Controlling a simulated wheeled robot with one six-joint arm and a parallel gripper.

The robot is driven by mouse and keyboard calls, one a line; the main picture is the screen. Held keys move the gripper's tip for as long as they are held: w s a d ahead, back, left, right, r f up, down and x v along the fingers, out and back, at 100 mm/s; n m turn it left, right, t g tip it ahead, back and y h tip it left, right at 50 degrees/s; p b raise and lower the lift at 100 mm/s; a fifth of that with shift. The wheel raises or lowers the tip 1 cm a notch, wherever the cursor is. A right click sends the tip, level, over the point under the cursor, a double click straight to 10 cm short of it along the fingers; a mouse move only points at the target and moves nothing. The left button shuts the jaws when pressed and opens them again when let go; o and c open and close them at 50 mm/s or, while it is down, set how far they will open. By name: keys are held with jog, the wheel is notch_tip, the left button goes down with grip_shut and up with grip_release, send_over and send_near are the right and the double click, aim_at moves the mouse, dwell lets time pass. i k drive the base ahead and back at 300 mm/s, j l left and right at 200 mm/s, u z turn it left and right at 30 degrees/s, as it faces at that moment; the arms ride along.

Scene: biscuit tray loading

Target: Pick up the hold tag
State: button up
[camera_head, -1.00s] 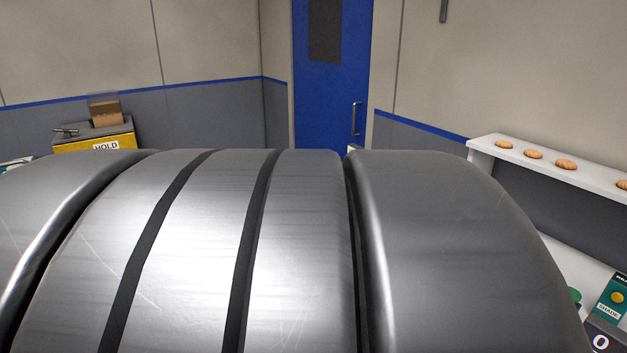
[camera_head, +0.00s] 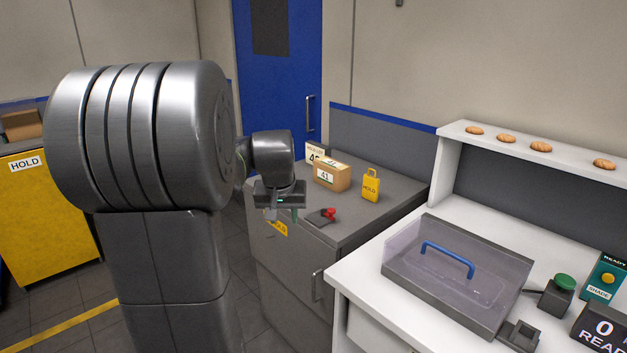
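The hold tag (camera_head: 371,187) is a yellow tag with a loop at its top and the word HOLD on its face. It stands upright on the grey cabinet top, right of a cardboard box. My gripper (camera_head: 283,215) points down left of the tag, near the cabinet's front left edge. It is apart from the tag and looks open, with two fingers spread and nothing seen between them. The fingertips are small and partly hard to make out.
The box (camera_head: 333,177) marked 41 stands beside the tag, with a white card (camera_head: 314,152) behind. A red-topped device (camera_head: 327,214) lies between my gripper and the tag. At right, a white counter (camera_head: 408,217) holds a clear-lidded tray (camera_head: 393,280). A yellow HOLD bin (camera_head: 50,225) stands left.

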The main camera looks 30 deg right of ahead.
aim_at(370, 186)
jog(key=i+j+u, duration=0.1)
jog(key=i+j, duration=0.15)
jog(key=i, duration=0.25)
jog(key=i+j+u, duration=0.1)
jog(key=i, duration=0.45)
jog(key=i+l+z, duration=0.2)
jog(key=z, duration=0.2)
jog(key=i+l+z, duration=0.1)
jog(key=i+z, duration=0.15)
jog(key=z, duration=0.15)
jog(key=i+z, duration=0.2)
jog(key=z, duration=0.2)
jog(key=i+z, duration=0.25)
jog(key=z, duration=0.15)
jog(key=i+l+z, duration=0.2)
